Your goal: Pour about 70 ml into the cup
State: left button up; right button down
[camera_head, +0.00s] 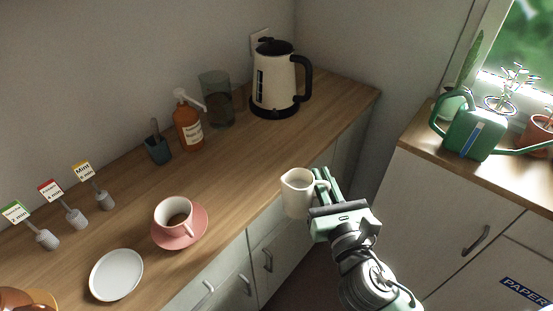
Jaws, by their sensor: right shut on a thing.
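My right gripper (322,187) is shut on the handle of a cream jug (297,194). The jug is held upright, right of the cup, at the counter's front edge. Its spout points left, and its contents cannot be seen. My left gripper is not in view.
A white plate (116,275) lies left of the saucer. Small labelled card holders (76,218), an orange pump bottle (187,125), a glass container (215,98) and a kettle (273,82) stand along the back. The counter (235,165) between cup and kettle is clear.

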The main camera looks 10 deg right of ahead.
aim_at(167, 209)
jog(key=l, duration=1.25)
jog(key=l+u, duration=0.1)
jog(key=u, duration=1.15)
